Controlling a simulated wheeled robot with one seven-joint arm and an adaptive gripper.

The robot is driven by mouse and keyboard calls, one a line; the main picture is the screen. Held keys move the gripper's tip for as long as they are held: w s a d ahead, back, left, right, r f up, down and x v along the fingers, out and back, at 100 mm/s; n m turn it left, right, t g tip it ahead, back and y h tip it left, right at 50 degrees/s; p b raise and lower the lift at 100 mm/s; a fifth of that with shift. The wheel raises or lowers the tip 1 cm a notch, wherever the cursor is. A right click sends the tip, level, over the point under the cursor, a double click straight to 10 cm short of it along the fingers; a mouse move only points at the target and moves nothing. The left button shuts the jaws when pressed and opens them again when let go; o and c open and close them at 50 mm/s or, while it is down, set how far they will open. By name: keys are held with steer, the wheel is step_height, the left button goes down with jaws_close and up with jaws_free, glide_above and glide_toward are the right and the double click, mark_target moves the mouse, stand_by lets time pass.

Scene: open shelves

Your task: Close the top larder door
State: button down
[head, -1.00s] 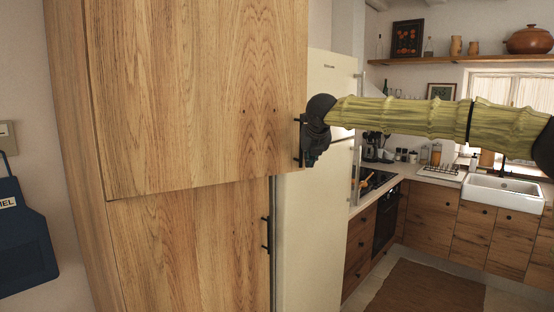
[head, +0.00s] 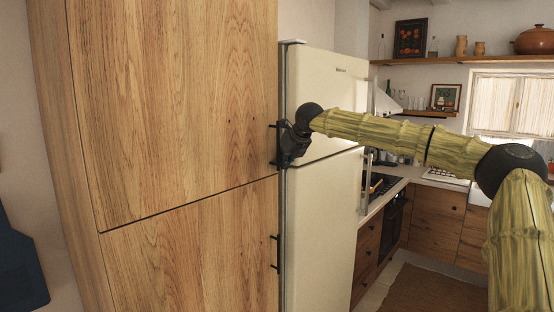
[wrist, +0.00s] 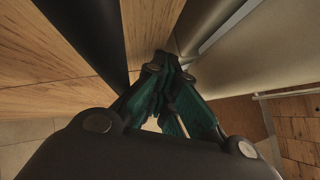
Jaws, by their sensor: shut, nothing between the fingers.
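The top larder door (head: 180,90) is a tall wooden panel at the left of the head view. It looks flush or nearly flush with the lower door, with a thin dark seam between them. Its black bar handle (head: 273,145) is at the right edge. My gripper (head: 291,146) is beside that handle at the door's right edge; whether it touches the door is unclear. In the wrist view my gripper (wrist: 173,65) has its fingers together and empty, with wood panels to the left and a pale surface to the right.
The lower larder door (head: 190,260) has its own black handle (head: 274,252). A cream fridge (head: 325,215) stands directly right of the larder. A counter and wooden drawers (head: 366,250) lie beyond it. Open floor with a brown rug (head: 435,290) is at the lower right.

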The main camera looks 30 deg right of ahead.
steer(key=shift+w+r, duration=0.2)
steer(key=shift+r, duration=0.35)
steer(key=shift+s, duration=0.15)
steer(key=s+d+r+b, duration=0.3)
steer(key=s+r, duration=0.3)
steer(key=s, duration=0.4)
steer(key=shift+s+d+b, duration=0.25)
steer(key=shift+b, duration=0.55)
steer(key=shift+a, duration=0.15)
